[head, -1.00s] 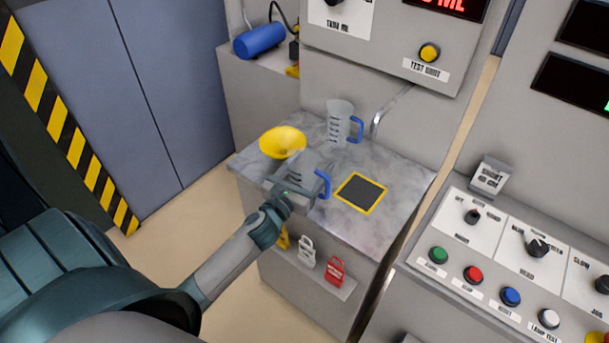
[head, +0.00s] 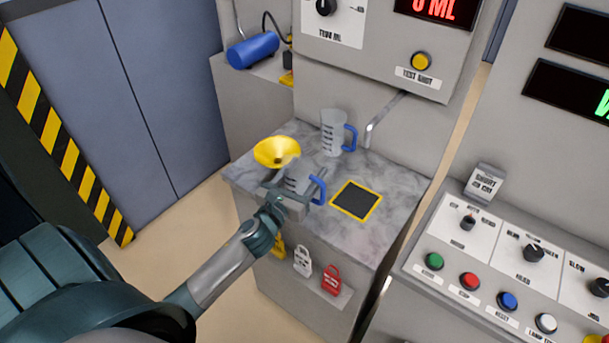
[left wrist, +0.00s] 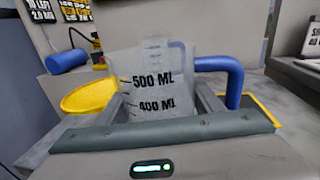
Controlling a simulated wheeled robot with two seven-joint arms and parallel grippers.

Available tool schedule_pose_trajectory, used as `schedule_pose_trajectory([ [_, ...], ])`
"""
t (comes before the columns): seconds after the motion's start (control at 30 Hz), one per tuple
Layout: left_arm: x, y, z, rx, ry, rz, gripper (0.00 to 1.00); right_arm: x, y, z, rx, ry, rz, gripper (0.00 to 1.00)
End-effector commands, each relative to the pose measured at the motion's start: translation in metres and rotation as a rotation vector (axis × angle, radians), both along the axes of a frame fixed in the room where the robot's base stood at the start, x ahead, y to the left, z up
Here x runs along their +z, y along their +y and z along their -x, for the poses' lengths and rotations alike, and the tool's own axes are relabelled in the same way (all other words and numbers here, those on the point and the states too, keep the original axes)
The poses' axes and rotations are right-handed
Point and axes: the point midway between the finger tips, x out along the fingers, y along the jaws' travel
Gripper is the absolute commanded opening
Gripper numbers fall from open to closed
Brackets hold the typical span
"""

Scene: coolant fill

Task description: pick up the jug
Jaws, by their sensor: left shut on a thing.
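A clear measuring jug (head: 298,182) with a blue handle stands at the front of the marble-topped counter. In the left wrist view the same jug (left wrist: 153,85) shows 500 ML and 400 ML marks, its handle to the right. My left gripper (head: 289,190) is shut on the jug's body, one finger on each side. I cannot tell whether the jug's base touches the counter. A second clear jug (head: 333,133) with a blue handle stands farther back, apart from my gripper. My right gripper is not in view.
A yellow funnel (head: 277,151) is close behind and left of the held jug. A yellow-edged dark square (head: 356,200) lies right of it. A metal spout (head: 384,118) comes down behind. A control panel (head: 510,255) stands at the right.

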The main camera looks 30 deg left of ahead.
Motion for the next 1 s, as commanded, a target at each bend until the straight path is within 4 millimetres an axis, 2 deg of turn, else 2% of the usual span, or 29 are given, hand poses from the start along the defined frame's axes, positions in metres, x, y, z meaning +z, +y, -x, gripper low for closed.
schedule_pose_trajectory([
  [0.4,0.060,0.000,0.000,-0.003,-0.004,-0.003,0.36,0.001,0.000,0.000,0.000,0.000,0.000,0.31],
  [0.6,0.083,0.000,0.000,-0.002,-0.003,-0.001,0.36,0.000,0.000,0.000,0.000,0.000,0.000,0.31],
  [1.0,0.089,-0.001,0.000,-0.001,0.000,0.001,0.36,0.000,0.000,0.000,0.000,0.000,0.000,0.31],
])
